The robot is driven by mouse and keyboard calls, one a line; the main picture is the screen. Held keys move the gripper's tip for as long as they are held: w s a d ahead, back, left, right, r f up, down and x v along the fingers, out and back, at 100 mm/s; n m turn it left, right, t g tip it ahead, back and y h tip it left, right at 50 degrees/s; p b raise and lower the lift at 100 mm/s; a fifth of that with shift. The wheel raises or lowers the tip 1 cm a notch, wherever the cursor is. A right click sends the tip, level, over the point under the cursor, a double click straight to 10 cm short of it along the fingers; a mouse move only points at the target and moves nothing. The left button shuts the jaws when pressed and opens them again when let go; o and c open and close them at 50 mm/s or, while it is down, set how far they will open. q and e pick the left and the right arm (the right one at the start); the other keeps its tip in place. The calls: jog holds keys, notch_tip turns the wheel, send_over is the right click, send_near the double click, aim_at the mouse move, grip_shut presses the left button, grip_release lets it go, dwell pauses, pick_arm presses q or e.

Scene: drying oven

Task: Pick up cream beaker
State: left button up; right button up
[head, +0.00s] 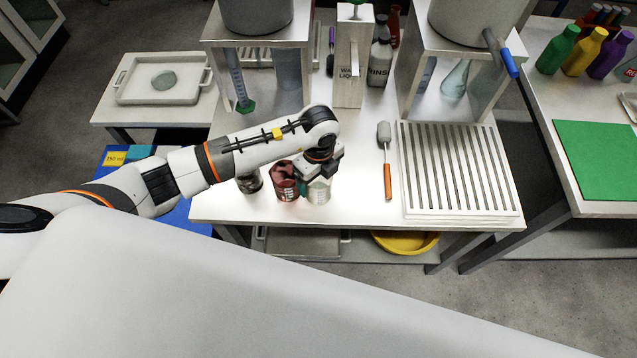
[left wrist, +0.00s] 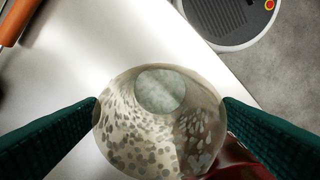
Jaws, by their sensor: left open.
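The cream beaker (head: 319,191) stands upright near the front edge of the white table (head: 350,208), at the right end of a short row of beakers. In the head view my left gripper (head: 321,172) is right above and around its top, hiding part of it. In the left wrist view the cream beaker (left wrist: 150,140), speckled with grey patches, lies between the two dark green fingers (left wrist: 160,105). The fingers are open, one on each side, close to its walls; I cannot tell whether they touch. My right gripper is not in view.
A red beaker (head: 284,184) stands just left of the cream one, and a dark beaker (head: 249,183) beyond it. An orange-handled brush (head: 387,178) and a slatted rack (head: 455,170) lie to the right. Metal stands (head: 262,38) are behind.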

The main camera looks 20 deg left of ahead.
aim_at(318, 185)
pick_arm(q)
jog(key=shift+f, duration=1.35)
jog(key=c, duration=1.1)
jog(key=shift+o, duration=0.2)
jog(key=shift+r, duration=0.15)
